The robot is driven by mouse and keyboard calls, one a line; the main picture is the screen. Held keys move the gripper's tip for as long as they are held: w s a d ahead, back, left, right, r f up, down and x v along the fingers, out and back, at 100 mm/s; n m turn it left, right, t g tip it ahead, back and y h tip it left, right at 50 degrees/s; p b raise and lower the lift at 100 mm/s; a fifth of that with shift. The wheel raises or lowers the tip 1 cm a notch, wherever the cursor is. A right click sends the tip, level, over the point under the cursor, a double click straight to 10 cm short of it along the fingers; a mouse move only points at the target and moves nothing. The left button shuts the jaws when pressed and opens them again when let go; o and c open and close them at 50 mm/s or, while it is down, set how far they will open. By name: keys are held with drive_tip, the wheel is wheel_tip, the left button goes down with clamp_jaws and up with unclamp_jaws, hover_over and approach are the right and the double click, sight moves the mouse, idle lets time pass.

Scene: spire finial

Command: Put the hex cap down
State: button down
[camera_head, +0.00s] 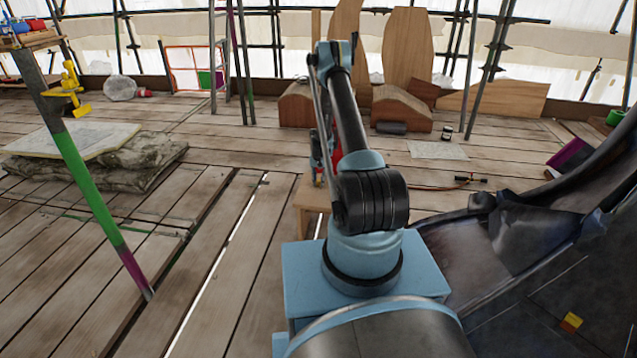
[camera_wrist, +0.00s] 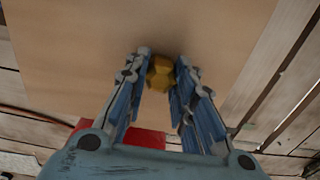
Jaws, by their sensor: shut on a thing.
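In the wrist view my gripper (camera_wrist: 161,75) is shut on a small golden-yellow hex cap (camera_wrist: 160,72), held between the two blue fingertips. A flat tan wooden surface (camera_wrist: 80,50) lies beneath the cap. I cannot tell whether the cap touches this surface or hangs above it. Part of a low wooden stool or bench (camera_head: 308,197) shows behind the arm.
A red object (camera_wrist: 140,137) lies below the gripper in the wrist view. Plank flooring with gaps surrounds the bench. A coloured pole (camera_head: 80,165) stands at left, near a board on a sack (camera_head: 130,165). A dark curved metal sheet (camera_head: 510,240) fills the right.

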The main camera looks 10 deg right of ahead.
drive_tip(key=c, duration=1.3)
unclamp_jaws()
drive_tip(key=shift+c, duration=0.2)
wheel_tip(320, 180, up, 13)
wheel_tip(320, 180, up, 19)
drive_tip(key=n, duration=0.1)
hover_over(319, 180)
drive_tip(key=s, duration=0.9)
drive_tip(key=s+r+t, duration=0.1)
drive_tip(key=s+r, duration=1)
drive_tip(key=s, duration=0.2)
drive_tip(key=s+r+n, duration=0.2)
drive_tip(key=s+r, duration=0.2)
drive_tip(key=s, duration=1.4)
drive_tip(key=s+f, duration=0.3)
drive_tip(key=s, duration=0.5)
drive_tip(key=s+f+t, duration=0.1)
drive_tip(key=s+f, duration=0.2)
drive_tip(key=s, duration=0.5)
drive_tip(key=shift+s+f+n, duration=0.2)
drive_tip(key=shift+s+n, duration=0.05)
drive_tip(key=shift+n, duration=0.15)
